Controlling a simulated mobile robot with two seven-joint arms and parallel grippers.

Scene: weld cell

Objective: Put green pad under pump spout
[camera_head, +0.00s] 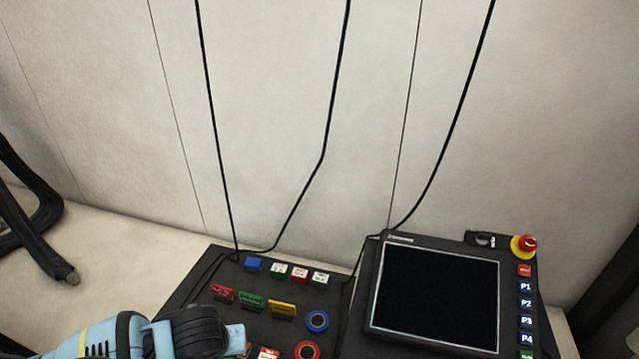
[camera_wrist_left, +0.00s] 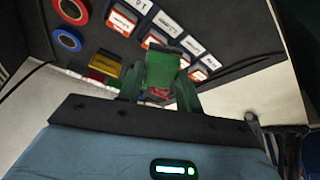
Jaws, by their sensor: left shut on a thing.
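My left gripper (camera_wrist_left: 160,88) is shut on a green pad (camera_wrist_left: 162,66) in the left wrist view. The pad sits between the two fingers, over the dark panel with coloured items behind it. In the head view my left arm comes in at the bottom left, over the panel's lower left part, and hides what lies under it. I cannot make out a pump spout in either view. My right gripper is in neither view.
The dark panel (camera_head: 205,268) carries a blue button (camera_head: 253,264), red, green (camera_head: 251,300) and yellow (camera_head: 283,309) tabs, and blue (camera_head: 317,321) and red (camera_head: 307,350) rings. A black screen (camera_head: 436,295) and red emergency button (camera_head: 526,244) stand right. Cables hang behind.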

